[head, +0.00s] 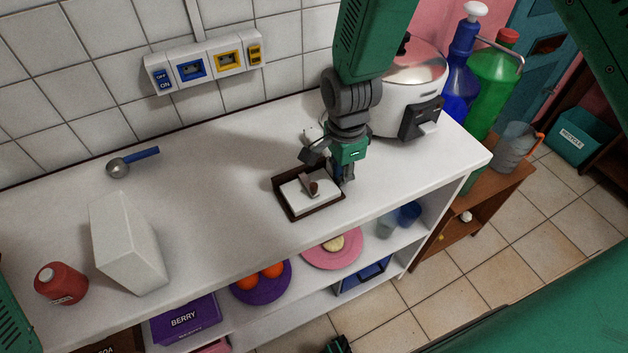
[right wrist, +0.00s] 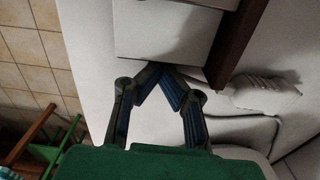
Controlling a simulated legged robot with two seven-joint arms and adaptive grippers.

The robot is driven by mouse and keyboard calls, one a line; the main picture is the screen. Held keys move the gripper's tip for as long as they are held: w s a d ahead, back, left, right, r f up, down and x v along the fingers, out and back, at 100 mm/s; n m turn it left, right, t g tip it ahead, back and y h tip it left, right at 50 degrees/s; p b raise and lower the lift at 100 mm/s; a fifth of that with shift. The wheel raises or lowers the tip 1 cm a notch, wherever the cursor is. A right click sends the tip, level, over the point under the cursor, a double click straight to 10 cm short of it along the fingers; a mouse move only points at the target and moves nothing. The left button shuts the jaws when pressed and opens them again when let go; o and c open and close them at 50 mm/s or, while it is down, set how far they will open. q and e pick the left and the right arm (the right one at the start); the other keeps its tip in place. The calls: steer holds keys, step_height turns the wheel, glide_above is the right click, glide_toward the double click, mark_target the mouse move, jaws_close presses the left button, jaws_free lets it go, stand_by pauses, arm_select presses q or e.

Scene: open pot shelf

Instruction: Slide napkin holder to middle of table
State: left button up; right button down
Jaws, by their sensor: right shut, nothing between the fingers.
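The napkin holder (head: 283,200) is a dark brown square tray with white napkins (head: 320,196) and a small brown bar with a dark knob across them. It sits on the white counter right of centre, near the front edge. My right gripper (head: 343,182) points down just beside its right side, fingers shut and empty. In the right wrist view, the fingertips (right wrist: 167,80) meet close to the white napkins (right wrist: 165,32) and the brown holder wall (right wrist: 240,38). I cannot tell whether they touch the holder. My left gripper is not in view.
A white pot (head: 402,90) stands right behind my right gripper. A white block-shaped container (head: 128,245), a red bottle (head: 60,284) and a blue-handled scoop (head: 130,163) stand or lie at the left. The counter between the scoop and the holder is clear.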

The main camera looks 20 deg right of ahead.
mark_target(318, 181)
steer(key=shift+a, duration=0.45)
steer(key=shift+a, duration=0.25)
steer(key=shift+a+p, duration=0.85)
steer(key=shift+a, duration=0.5)
steer(key=shift+a, duration=0.1)
steer(key=shift+w+a, duration=0.1)
steer(key=shift+a, duration=0.25)
steer(key=shift+w+a+p, duration=0.1)
steer(key=shift+a+p, duration=0.5)
steer(key=shift+a, duration=0.5)
